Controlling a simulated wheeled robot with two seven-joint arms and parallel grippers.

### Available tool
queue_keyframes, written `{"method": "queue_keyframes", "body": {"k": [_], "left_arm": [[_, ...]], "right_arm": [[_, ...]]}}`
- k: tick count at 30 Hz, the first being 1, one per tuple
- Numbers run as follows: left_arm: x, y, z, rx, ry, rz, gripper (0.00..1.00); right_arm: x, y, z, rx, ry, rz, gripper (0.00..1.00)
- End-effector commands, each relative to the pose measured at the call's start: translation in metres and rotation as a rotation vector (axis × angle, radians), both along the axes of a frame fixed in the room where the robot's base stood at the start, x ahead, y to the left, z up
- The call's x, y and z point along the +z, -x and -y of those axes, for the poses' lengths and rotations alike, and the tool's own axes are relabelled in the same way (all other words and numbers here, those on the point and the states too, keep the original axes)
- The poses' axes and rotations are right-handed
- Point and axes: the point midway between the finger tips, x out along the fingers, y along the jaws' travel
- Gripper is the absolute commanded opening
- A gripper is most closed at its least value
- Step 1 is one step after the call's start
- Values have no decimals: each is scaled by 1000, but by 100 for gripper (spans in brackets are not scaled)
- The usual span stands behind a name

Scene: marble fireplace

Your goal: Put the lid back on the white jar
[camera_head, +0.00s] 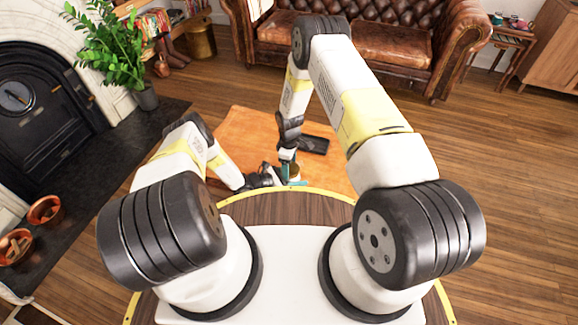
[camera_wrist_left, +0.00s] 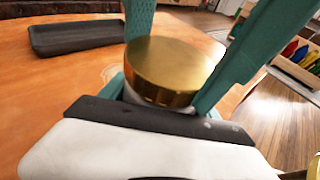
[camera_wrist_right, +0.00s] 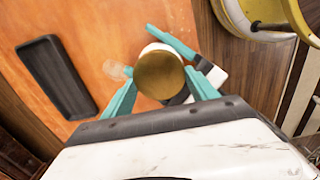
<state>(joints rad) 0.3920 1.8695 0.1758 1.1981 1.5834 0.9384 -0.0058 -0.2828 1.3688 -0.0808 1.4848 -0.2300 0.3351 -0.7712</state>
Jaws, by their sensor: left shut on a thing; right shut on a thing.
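The gold lid (camera_wrist_left: 172,68) sits at the top of the white jar (camera_wrist_left: 150,98) over the orange table (camera_wrist_right: 105,40). In the right wrist view the round lid (camera_wrist_right: 160,75) covers most of the jar, with a pale rim (camera_wrist_right: 156,48) showing beyond it. My right gripper (camera_head: 291,166) comes down from above, its teal fingers shut on the lid. My left gripper (camera_head: 284,182) reaches in low from the left, shut on the jar below the lid. Most of the jar is hidden by lid and grippers. I cannot tell whether the lid is fully seated.
A dark empty tray (camera_head: 313,145) lies on the table beyond the grippers, and also shows in the left wrist view (camera_wrist_left: 75,37). A leather sofa (camera_head: 385,45) stands at the back, a plant (camera_head: 110,45) and fireplace (camera_head: 40,85) at the left.

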Motion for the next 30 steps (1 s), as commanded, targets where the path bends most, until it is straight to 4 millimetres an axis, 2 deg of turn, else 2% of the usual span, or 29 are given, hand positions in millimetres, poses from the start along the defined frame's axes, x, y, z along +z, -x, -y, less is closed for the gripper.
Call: {"method": "queue_keyframes", "body": {"k": [1, 30], "left_arm": [[12, -3, 6, -6, 29, 15, 0], [12, -6, 5, 0, 28, 19, 0]], "right_arm": [[-4, 0, 6, 3, 5, 7, 29], [0, 7, 1, 9, 10, -2, 29]]}}
